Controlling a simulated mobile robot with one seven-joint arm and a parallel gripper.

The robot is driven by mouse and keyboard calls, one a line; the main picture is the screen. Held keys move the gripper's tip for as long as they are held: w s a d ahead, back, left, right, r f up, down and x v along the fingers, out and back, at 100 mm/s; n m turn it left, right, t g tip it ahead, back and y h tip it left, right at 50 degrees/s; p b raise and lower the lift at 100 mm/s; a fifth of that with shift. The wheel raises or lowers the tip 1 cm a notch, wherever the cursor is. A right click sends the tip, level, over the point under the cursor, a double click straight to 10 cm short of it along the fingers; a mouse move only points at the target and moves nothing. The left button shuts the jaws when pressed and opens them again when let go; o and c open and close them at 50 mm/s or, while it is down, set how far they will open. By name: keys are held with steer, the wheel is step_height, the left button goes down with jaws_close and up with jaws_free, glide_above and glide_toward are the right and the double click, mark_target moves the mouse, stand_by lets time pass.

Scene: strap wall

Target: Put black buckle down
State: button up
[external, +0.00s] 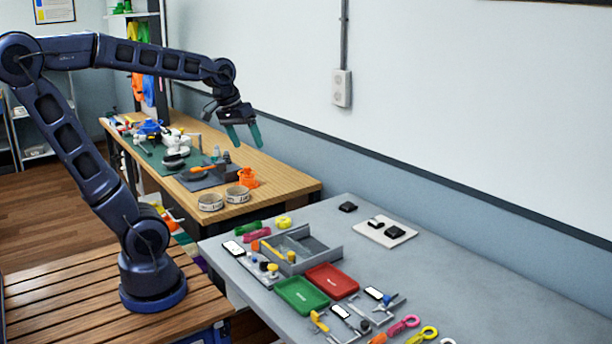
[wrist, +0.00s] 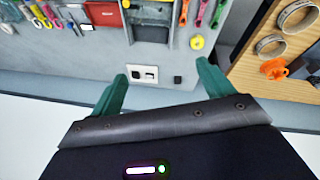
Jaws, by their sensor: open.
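A small black piece (external: 348,207) lies by itself on the grey table, to the left of a white pad (external: 371,233). Two more black pieces rest on the pad, a larger one (external: 395,232) and a smaller one (external: 375,224). I cannot tell which is the black buckle. In the wrist view the lone black piece (wrist: 178,79) and the pad (wrist: 144,67) show beyond my fingers. My gripper (external: 246,137) is open and empty, high above the tables and well apart from these pieces. Its green fingers also show wide apart in the wrist view (wrist: 162,82).
A grey open tray (external: 337,253), a green tray (external: 302,308), a red tray (external: 346,291) and a yellow roll (external: 284,222) occupy the grey table. The wooden bench holds tape rolls (external: 238,194) and an orange piece (external: 249,178). The grey table's right side is clear; a wall stands behind.

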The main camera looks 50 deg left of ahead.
steer(key=s+a+f+m+t+y, duration=0.1)
steer(key=s+f+m, duration=0.2)
steer(key=s, duration=0.6)
steer(key=shift+s+a, duration=0.25)
steer(key=shift+a, duration=0.15)
stand_by(0.6)
